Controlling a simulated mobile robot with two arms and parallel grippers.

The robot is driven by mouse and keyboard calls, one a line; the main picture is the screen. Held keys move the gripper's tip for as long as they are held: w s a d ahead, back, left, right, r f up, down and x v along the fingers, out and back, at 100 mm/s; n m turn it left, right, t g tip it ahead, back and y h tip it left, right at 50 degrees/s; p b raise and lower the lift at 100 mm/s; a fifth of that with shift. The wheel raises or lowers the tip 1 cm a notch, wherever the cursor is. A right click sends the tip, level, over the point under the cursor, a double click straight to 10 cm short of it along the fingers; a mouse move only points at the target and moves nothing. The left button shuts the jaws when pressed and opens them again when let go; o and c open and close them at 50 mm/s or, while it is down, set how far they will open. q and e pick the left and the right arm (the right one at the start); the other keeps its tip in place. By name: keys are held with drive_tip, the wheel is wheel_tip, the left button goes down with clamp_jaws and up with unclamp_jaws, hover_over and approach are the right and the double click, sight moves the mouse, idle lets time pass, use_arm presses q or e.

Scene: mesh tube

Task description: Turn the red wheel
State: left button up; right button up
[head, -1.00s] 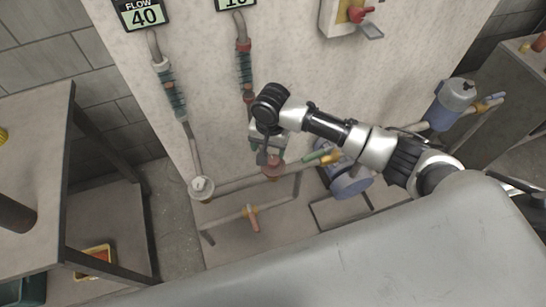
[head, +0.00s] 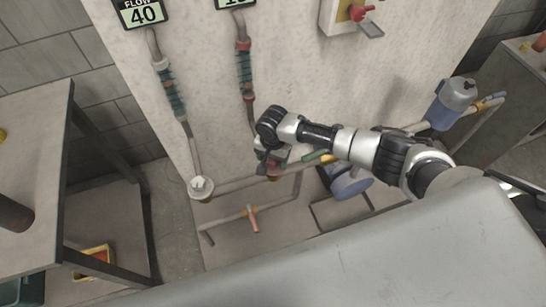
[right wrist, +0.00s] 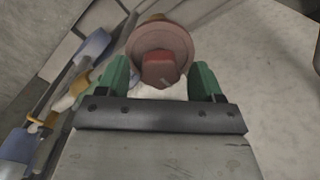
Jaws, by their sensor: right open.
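The red wheel (right wrist: 160,54) is a round reddish disc with a darker red knob at its middle, at the top centre of the right wrist view. In the head view the wheel (head: 274,172) sits on the low pipework, mostly hidden by my right gripper. My right gripper (right wrist: 160,77) is open. Its two green fingers stand one on each side of the wheel's lower part in the right wrist view; I cannot tell whether they touch it. In the head view the right gripper (head: 265,164) is beside the wheel. My left gripper is not in view.
A white valve cap (head: 201,187) is at the left pipe's foot. A blue pump (head: 348,182) is right of the wheel, beneath my arm. A panel with gauges (head: 143,14) rises behind. A table (head: 38,150) is at left.

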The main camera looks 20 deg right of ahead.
drive_tip(key=shift+c, duration=0.3)
drive_tip(key=c, duration=0.9)
drive_tip(key=shift+n, duration=0.3)
drive_tip(key=n+p, duration=0.2)
drive_tip(key=n, duration=0.1)
drive_tip(key=n+p, duration=0.1)
drive_tip(key=n, duration=0.3)
drive_tip(key=n+p, duration=0.1)
drive_tip(key=n, duration=0.9)
drive_tip(key=shift+p, duration=0.3)
drive_tip(key=shift+n, duration=0.3)
